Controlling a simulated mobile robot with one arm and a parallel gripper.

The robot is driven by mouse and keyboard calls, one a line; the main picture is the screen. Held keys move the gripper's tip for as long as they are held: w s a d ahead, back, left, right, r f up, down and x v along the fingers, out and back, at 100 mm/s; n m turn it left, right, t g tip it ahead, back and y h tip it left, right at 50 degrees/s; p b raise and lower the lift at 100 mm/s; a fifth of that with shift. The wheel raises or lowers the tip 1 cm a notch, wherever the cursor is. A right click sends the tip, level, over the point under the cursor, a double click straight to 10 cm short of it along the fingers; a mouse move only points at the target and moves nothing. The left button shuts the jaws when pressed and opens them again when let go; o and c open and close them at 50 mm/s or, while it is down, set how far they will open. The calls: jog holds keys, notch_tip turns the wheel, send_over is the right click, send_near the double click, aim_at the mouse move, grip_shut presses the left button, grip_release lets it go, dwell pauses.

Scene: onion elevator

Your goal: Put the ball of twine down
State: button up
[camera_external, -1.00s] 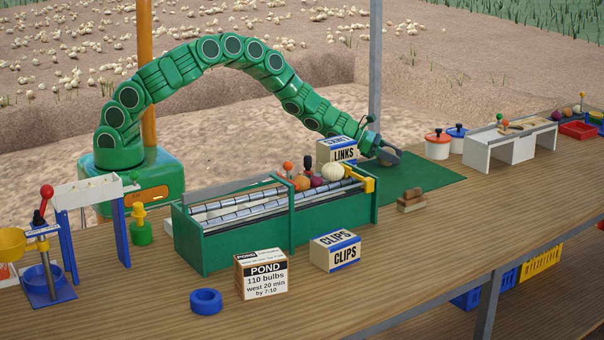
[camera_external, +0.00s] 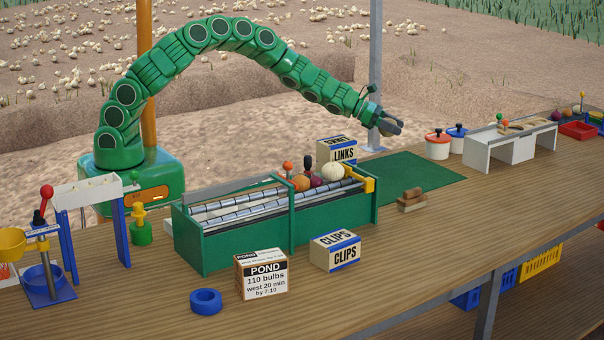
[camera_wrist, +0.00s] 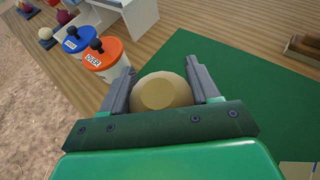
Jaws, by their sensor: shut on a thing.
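The ball of twine (camera_wrist: 163,92) is a tan, rounded thing between the two grey fingers of my gripper (camera_wrist: 163,84) in the wrist view. The crossbar of my gripper hides its near side. In the external view my gripper (camera_external: 391,127) is shut and raised in the air above the back edge of the green mat (camera_external: 417,173). The ball is hard to make out there among the dark fingers. The mat also shows in the wrist view (camera_wrist: 240,75), below and to the right of the ball; its visible part is bare.
White pots with an orange lid (camera_external: 438,147) and a blue lid (camera_external: 456,138) stand right of the mat. Brown blocks (camera_external: 411,201) lie at its front. The green roller rack (camera_external: 240,235) with round bulbs and the LINKS box (camera_external: 337,150) stand to the left.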

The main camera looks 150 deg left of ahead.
jog(key=shift+r, duration=0.1)
jog(key=shift+w+a+r, duration=0.3)
jog(key=shift+w+a, duration=0.05)
jog(key=shift+w, duration=0.1)
jog(key=w+r+m+t+h, duration=0.2)
jog(key=w+r+m+h, duration=0.2)
jog(key=w, duration=0.7)
jog(key=m+g+h, duration=0.1)
jog(key=m+h, duration=1.1)
jog(key=h, duration=0.1)
send_over(404, 236)
notch_tip(404, 236, down, 5)
jog(key=shift+f, duration=4.85)
jog(key=shift+f, duration=0.15)
